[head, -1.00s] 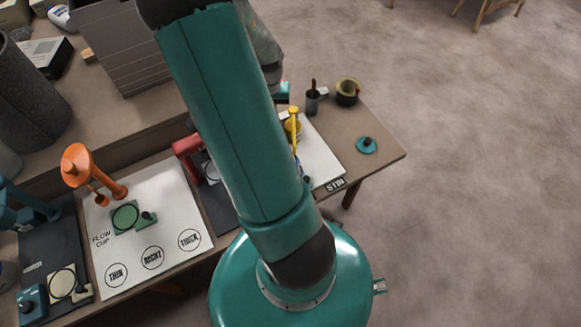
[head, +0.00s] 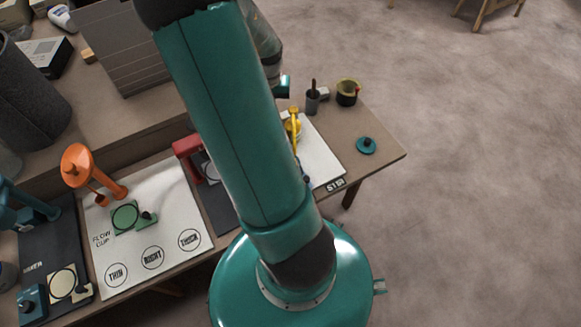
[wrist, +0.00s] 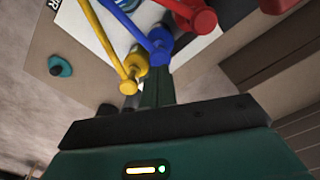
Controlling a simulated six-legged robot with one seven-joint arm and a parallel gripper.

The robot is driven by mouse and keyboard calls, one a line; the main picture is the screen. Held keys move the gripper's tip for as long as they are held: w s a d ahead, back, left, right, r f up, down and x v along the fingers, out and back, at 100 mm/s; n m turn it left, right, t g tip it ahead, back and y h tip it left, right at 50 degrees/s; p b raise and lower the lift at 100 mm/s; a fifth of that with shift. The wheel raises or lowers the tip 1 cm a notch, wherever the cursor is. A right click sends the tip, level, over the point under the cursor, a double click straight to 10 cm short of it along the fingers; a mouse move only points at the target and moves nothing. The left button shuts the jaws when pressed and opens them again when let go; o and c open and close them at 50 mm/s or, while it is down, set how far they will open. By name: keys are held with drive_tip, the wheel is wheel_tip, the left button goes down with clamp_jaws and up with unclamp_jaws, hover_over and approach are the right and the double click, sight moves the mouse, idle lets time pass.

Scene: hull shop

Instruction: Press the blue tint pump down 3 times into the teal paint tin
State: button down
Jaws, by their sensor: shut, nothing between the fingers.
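The blue tint pump (wrist: 158,42) shows in the wrist view between a yellow pump (wrist: 133,68) and a red pump (wrist: 197,18). Its round blue head is just beyond my gripper (wrist: 156,78), whose shut teal fingers point up at it. I cannot tell whether they touch. In the head view only a bit of blue shows beside my arm, below the yellow pump (head: 294,118). The teal paint tin is not clearly visible; a teal lid with a dark knob (head: 366,145) lies on the bench and also shows in the wrist view (wrist: 60,66).
A white STIR mat (head: 322,158) lies under the pump area. A dark cup with a handle (head: 312,100) and a yellow-rimmed pot (head: 347,92) stand behind it. A flow-cup mat (head: 180,210) and an orange stand (head: 80,165) are left. Open floor is right of the bench.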

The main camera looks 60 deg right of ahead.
wheel_tip(320, 180, up, 5)
drive_tip(key=shift+r, duration=0.1)
idle(0.4)
idle(0.4)
drive_tip(key=w+a+r+n+t+y, duration=0.1)
drive_tip(key=w+a+r+n, duration=0.2)
drive_tip(key=a+r, duration=0.55)
drive_tip(key=w+a+r+n+t, duration=0.25)
drive_tip(key=a+r, duration=0.25)
drive_tip(key=a, duration=0.7)
drive_tip(key=s+a+r+n+t, duration=0.1)
drive_tip(key=s+a+r+n, duration=0.2)
drive_tip(key=a, duration=0.4)
drive_tip(key=s+a+r+n+t+h, duration=0.1)
drive_tip(key=s+a+r+n, duration=0.2)
drive_tip(key=s+a+r, duration=0.2)
drive_tip(key=a, duration=0.3)
drive_tip(key=shift+s+a+r+n, duration=0.15)
drive_tip(key=shift+s+a+n, duration=0.1)
drive_tip(key=shift+n, duration=0.1)
drive_tip(key=shift+w+d, duration=0.1)
drive_tip(key=shift+d, duration=0.05)
